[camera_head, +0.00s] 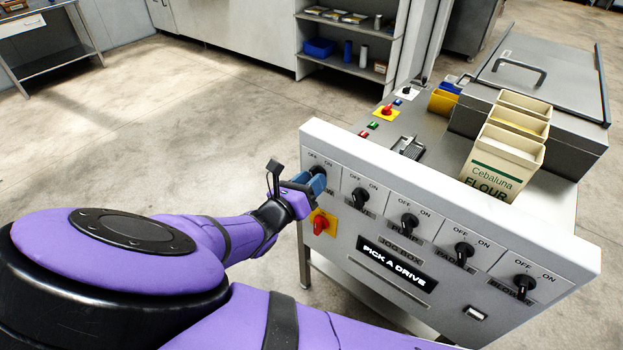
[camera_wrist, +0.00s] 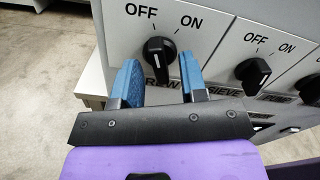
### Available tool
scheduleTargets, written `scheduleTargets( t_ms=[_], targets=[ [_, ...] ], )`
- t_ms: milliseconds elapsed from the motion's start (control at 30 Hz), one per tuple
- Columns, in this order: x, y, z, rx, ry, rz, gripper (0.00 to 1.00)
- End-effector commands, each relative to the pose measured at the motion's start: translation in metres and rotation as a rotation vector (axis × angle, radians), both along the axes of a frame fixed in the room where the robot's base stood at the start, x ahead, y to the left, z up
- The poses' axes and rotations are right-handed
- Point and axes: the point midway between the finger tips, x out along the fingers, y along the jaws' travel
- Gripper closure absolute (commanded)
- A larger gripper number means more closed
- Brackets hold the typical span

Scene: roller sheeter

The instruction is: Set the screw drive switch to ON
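The screw drive switch (camera_wrist: 158,50) is a black rotary knob on a light panel, leftmost in the row, with OFF at its upper left and ON at its upper right. My gripper (camera_wrist: 160,62) is open, with one blue finger on each side of the knob. I cannot tell whether either finger touches it. In the head view my gripper (camera_head: 316,183) is at the panel's left end and covers most of this knob.
The sieve knob (camera_wrist: 253,72) is close to the right of my right finger. More knobs, such as the rightmost one (camera_head: 524,286), continue along the panel. A red switch on a yellow plate (camera_head: 320,223) is just below my gripper. A "PICK A DRIVE" display (camera_head: 398,264) is below the knobs.

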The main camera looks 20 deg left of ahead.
Motion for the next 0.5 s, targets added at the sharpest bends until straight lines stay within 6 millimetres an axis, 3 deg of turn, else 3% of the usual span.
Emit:
scheduleTargets(
  t_ms=[267, 433, 500],
  targets=[
    [0.0015, -0.0006, -0.0001, 0.000, 0.000, 0.001, 0.61],
    [0.0013, -0.0005, 0.0000, 0.000, 0.000, 0.001, 0.95],
    [0.0012, -0.0004, 0.0000, 0.000, 0.000, 0.001, 1.00]
  ],
)
